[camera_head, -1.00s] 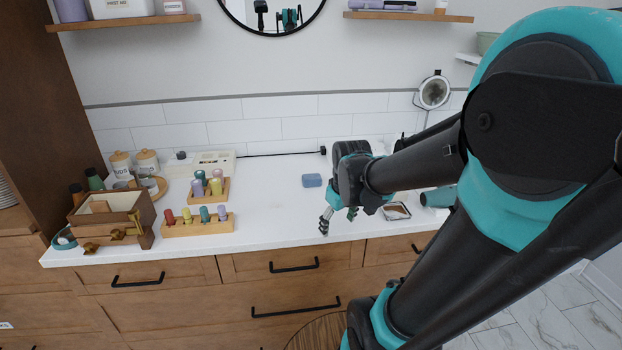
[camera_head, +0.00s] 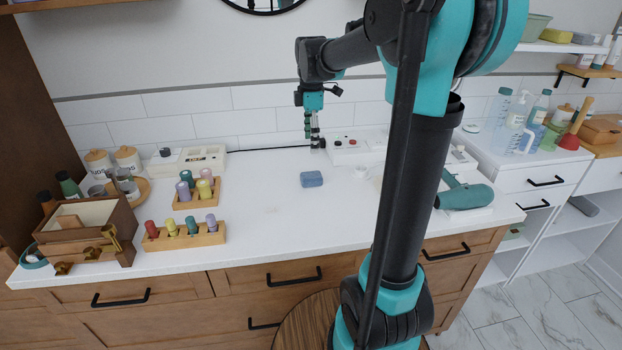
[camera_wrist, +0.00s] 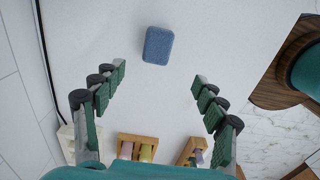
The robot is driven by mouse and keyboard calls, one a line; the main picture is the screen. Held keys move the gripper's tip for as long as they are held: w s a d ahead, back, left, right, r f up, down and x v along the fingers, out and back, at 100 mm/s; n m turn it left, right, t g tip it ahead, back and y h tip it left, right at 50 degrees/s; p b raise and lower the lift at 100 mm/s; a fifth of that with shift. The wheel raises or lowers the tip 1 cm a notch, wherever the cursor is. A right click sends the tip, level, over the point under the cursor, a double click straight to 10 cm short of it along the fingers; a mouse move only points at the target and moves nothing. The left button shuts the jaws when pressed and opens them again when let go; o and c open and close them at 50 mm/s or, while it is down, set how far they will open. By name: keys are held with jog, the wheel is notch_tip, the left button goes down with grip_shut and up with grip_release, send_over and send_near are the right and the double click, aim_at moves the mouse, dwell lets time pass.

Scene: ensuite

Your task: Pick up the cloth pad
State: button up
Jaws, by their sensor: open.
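The cloth pad (camera_head: 311,179) is a small blue rounded block lying flat on the white countertop, near the middle. It also shows in the wrist view (camera_wrist: 158,45), at the top centre, beyond the fingertips. My gripper (camera_head: 312,143) points downward above the back part of the counter, behind the pad in the head view. In the wrist view my gripper (camera_wrist: 165,85) has its two green-padded fingers spread wide with nothing between them. The pad is apart from both fingers and fully visible.
Wooden holders with coloured rolls (camera_head: 185,234) and a wooden box (camera_head: 85,232) stand at the left. A white power strip (camera_head: 357,146) lies near the back wall. A teal hair dryer (camera_head: 465,196) is at the right. The counter around the pad is clear.

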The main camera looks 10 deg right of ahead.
aim_at(311, 175)
notch_tip(311, 175, down, 8)
jog(key=shift+f, duration=0.2)
jog(key=shift+w+f, duration=0.2)
jog(key=shift+f, duration=2.35)
jog(key=c, duration=1.1)
jog(key=shift+c, duration=0.2)
jog(key=shift+r, duration=0.1)
notch_tip(311, 175, up, 20)
